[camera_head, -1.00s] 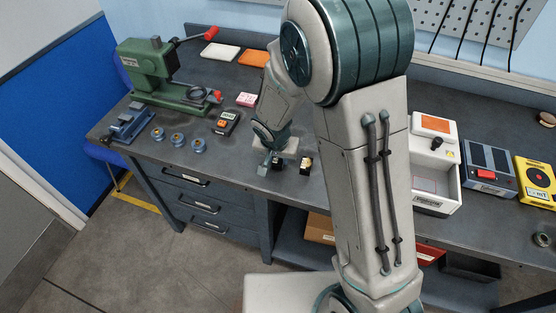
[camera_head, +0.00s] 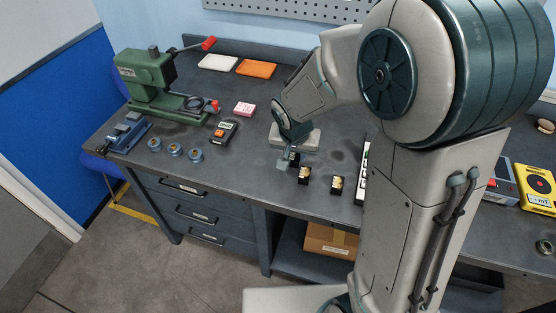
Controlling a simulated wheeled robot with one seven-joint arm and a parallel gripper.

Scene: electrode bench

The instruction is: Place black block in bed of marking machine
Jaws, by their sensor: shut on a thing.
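My gripper (camera_head: 288,161) is low over the front middle of the bench, shut on a small black block (camera_head: 294,159) that is mostly hidden by the fingers. A dark block with a pale, gold-marked face (camera_head: 304,175) stands just right of it, and a similar one (camera_head: 337,185) stands further right. A green lever press (camera_head: 150,80) stands at the back left.
A handheld meter (camera_head: 222,132), a pink box (camera_head: 244,109), several blue rings (camera_head: 175,149) and a blue vise (camera_head: 128,132) are on the left. White (camera_head: 218,62) and orange (camera_head: 257,68) trays lie behind. A yellow device (camera_head: 537,187) is far right.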

